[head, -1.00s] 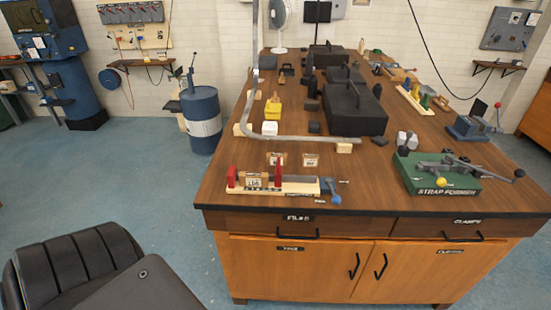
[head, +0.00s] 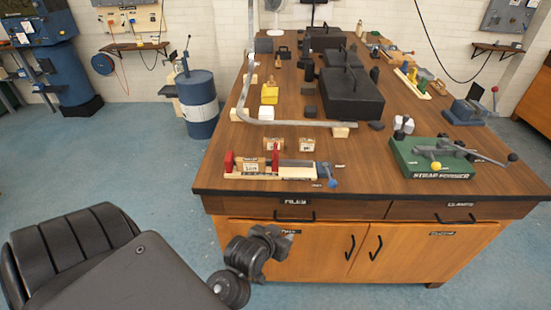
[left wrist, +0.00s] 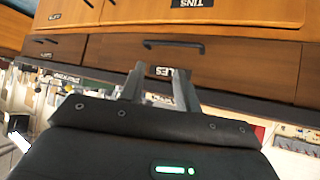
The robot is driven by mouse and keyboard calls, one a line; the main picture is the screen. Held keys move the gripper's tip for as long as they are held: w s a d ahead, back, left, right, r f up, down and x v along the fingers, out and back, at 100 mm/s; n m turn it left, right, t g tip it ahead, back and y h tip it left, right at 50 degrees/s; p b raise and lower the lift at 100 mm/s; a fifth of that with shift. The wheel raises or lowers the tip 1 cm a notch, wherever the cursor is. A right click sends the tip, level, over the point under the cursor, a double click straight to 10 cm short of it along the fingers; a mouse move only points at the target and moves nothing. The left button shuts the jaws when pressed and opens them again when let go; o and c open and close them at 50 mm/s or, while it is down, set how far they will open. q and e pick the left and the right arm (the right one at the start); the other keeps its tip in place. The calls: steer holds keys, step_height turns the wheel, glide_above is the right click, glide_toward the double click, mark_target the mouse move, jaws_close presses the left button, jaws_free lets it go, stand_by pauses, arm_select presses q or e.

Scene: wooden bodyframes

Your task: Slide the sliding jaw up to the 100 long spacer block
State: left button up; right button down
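A clamp with a pale wooden base (head: 298,176) lies near the bench's front edge. It has a red jaw (head: 228,162) at its left and a second red jaw (head: 275,157) to the right, with a grey bar (head: 299,163) and a blue-knobbed handle (head: 331,182). A wooden block with a white label (head: 250,168) sits between the jaws; its number is too small to read surely. A narrow gap seems to separate it from the right jaw. My left gripper (head: 287,240) is in front of the cabinet, below the bench top. The left wrist view shows its fingers (left wrist: 158,70) apart and empty.
Two more labelled blocks (head: 274,144) (head: 307,145) stand behind the clamp. A bent grey strip (head: 290,123) lies beyond them. A green strap former (head: 440,165) stands right. The bench's front edge (head: 380,194) lies between my gripper and the clamp.

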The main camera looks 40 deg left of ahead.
arm_select(q)
steer(key=w+a+r+n+t+y, duration=0.3)
steer(key=w+a+r, duration=0.1)
steer(key=w+r, duration=0.15)
steer(key=n+t+y, duration=0.1)
steer(key=n+y, duration=0.4)
steer(key=y, duration=0.2)
glide_toward(275, 143)
steer(key=p+x, duration=0.2)
steer(key=x, duration=0.6)
steer(key=shift+w+a+f, duration=0.1)
steer(key=shift+w+f, duration=0.1)
steer(key=shift+w, duration=0.05)
steer(key=shift+w+a+f, duration=0.1)
steer(key=shift+w+a, duration=0.3)
steer(key=shift+w, duration=0.2)
steer(key=shift+c, duration=0.3)
jaws_close()
